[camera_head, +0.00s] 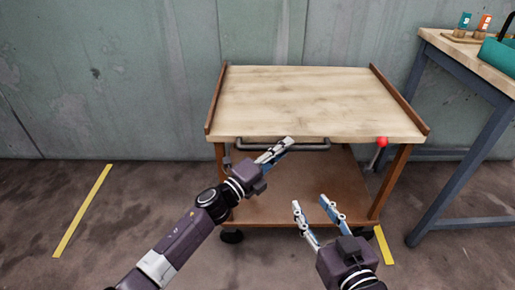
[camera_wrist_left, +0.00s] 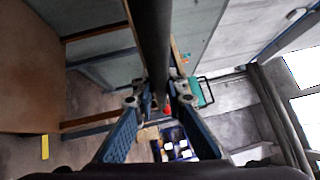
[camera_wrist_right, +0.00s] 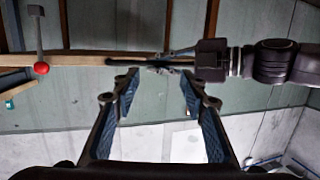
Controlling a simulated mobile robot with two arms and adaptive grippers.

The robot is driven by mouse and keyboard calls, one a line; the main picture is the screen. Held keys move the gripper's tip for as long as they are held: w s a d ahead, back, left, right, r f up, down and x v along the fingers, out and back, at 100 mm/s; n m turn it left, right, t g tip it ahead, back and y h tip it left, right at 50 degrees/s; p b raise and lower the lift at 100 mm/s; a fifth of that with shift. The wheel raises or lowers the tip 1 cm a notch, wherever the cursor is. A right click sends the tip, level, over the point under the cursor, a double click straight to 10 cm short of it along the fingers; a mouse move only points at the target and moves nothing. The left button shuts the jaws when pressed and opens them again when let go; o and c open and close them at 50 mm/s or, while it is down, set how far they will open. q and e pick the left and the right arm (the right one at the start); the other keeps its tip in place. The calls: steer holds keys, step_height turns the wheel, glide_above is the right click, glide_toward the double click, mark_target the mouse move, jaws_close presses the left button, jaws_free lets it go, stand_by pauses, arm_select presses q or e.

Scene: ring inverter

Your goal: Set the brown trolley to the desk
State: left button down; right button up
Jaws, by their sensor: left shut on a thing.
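The brown trolley (camera_head: 310,100) stands against the wall, with a pale wooden top, brown side rails, a lower shelf and dark wheels. A dark bar handle (camera_head: 312,147) runs along its front edge. My right gripper (camera_head: 318,203) is open and empty, below and in front of the handle. A lever with a red knob (camera_head: 382,141) sits at the trolley's front right. The desk (camera_head: 478,62) stands to the right.
The desk has blue-grey legs (camera_head: 455,185) and carries a teal basket (camera_head: 500,55) and small bottles on a wooden holder (camera_head: 468,38). Yellow floor strips lie at left (camera_head: 82,210) and near the trolley's front right wheel (camera_head: 383,246). Floor left of the trolley is clear.

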mark_target(307, 146)
arm_select(q)
steer(key=d, duration=0.5)
steer(key=shift+s+d+f+b, duration=0.1)
steer(key=shift+s+d+b, duration=0.1)
steer(key=shift+b, duration=0.1)
steer(key=shift+d, duration=0.5)
arm_select(e)
steer(key=r+t, duration=0.1)
steer(key=r, duration=0.2)
steer(key=a+r+t+y, duration=0.1)
steer(key=r, duration=0.1)
steer(key=shift+w+r+t, duration=0.15)
steer(key=shift+w+t, duration=0.15)
arm_select(q)
steer(key=c, duration=2)
jaws_free()
steer(key=shift+d, duration=0.2)
steer(key=shift+o, duration=0.3)
arm_select(e)
steer(key=shift+d, duration=0.1)
arm_select(q)
steer(key=shift+a, duration=0.1)
steer(key=shift+a, duration=0.1)
